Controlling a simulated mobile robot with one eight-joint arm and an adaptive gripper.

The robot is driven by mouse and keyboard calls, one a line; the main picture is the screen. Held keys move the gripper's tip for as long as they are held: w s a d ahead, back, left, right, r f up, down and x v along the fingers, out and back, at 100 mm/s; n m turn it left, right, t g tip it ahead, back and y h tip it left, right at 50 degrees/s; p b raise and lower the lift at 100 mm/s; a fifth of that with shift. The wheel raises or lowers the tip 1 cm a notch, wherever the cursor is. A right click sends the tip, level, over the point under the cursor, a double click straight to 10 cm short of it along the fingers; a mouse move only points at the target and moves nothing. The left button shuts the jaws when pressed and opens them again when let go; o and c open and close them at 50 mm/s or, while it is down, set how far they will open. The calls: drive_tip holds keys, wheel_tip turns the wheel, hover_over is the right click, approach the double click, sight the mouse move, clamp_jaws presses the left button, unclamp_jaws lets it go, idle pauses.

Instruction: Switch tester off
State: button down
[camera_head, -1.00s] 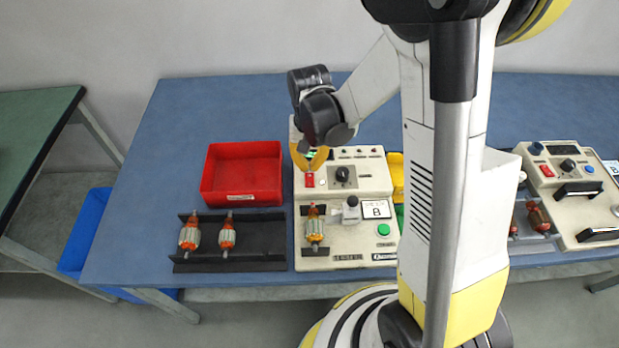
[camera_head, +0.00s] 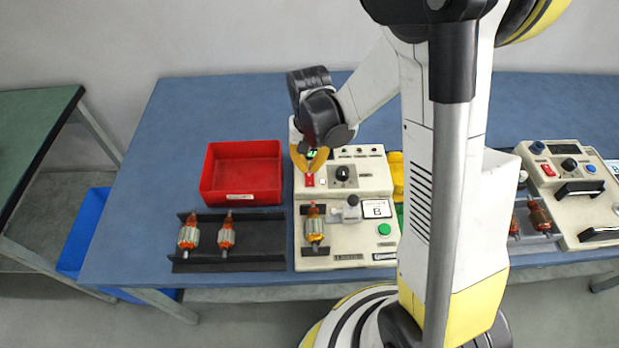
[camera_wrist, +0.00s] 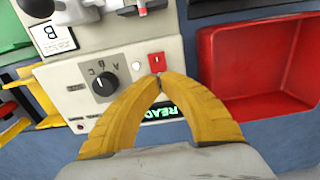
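The tester (camera_head: 355,262) is a cream box on the blue table, with a black knob (camera_head: 343,173), a green button (camera_head: 384,229) and a red switch (camera_head: 309,181). An armature (camera_head: 314,228) sits in its cradle. In the wrist view the red switch (camera_wrist: 156,62) lies just beyond my fingertips, and a lit green display (camera_wrist: 165,112), partly hidden by my fingers, shows letters like "REA". My gripper (camera_wrist: 158,80) has its yellow fingertips together, with nothing visible between them. The tips are at the switch's edge; I cannot tell whether they touch it. The gripper also shows in the head view (camera_head: 309,168).
A black rack (camera_head: 262,240) with two armatures lies in front of the bin. Yellow bins (camera_head: 396,170) are right of the tester. Another cream device (camera_head: 570,200) stands at far right.

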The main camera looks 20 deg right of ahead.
sight(309, 175)
drive_tip(key=shift+f+b, duration=1.2)
drive_tip(key=shift+f, duration=0.2)
idle(0.4)
drive_tip(key=shift+r+p, duration=2.45)
drive_tip(key=shift+r, duration=1.1)
drive_tip(key=shift+r, duration=0.2)
drive_tip(key=s+r+n+t+b, duration=0.3)
drive_tip(key=s+r+t, duration=0.4)
drive_tip(key=s+r, duration=0.5)
drive_tip(key=shift+s+r+n, duration=0.3)
drive_tip(key=shift+s+r, duration=0.05)
drive_tip(key=shift+r, duration=0.6)
